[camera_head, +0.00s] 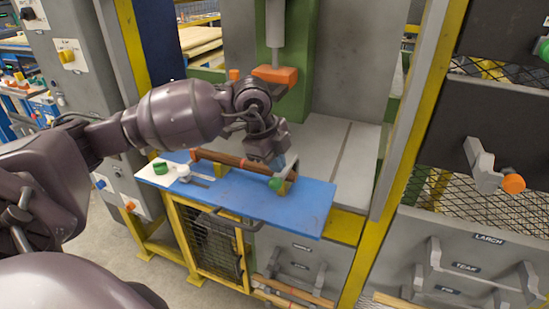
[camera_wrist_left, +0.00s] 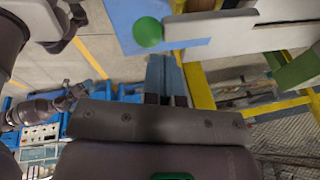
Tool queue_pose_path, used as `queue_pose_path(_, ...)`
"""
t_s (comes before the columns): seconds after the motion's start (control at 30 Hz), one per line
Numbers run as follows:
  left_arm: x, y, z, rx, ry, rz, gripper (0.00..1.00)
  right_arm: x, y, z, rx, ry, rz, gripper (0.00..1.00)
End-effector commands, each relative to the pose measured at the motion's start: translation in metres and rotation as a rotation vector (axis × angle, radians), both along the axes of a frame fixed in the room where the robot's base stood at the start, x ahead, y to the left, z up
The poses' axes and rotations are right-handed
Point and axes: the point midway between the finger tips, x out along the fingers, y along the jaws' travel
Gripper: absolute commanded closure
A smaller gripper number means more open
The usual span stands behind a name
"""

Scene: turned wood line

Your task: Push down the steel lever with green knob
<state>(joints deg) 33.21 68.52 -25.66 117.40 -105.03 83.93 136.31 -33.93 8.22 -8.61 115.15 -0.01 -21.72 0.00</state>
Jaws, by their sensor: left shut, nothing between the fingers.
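The green knob (camera_head: 275,184) sits at the front end of the lever, over the blue bench top (camera_head: 315,205). In the left wrist view the green knob (camera_wrist_left: 148,32) is a round ball on the end of a flat grey steel lever (camera_wrist_left: 225,24). My left gripper (camera_head: 287,162) is shut and empty, pointing down just behind and above the knob in the head view. Contact with the lever cannot be told. My right gripper is in neither view.
A brown bar (camera_head: 225,158) lies across the bench behind the knob. A green button (camera_head: 160,168) and a grey knob (camera_head: 184,174) are at its left end. An orange-tipped press (camera_head: 275,74) hangs behind. Another lever, with an orange knob (camera_head: 513,184), stands at right.

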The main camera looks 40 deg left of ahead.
Motion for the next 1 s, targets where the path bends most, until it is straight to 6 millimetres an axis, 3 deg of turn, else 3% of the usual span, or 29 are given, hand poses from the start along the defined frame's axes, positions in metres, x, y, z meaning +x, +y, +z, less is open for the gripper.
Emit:
queue_pose_path(0.4, -0.008, -0.002, -0.019, -0.001, 0.001, 0.0, 1.0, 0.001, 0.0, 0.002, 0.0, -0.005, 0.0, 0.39)
queue_pose_path(1.0, -0.009, -0.002, -0.021, -0.001, 0.004, 0.0, 1.0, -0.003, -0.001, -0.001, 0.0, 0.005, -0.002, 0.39)
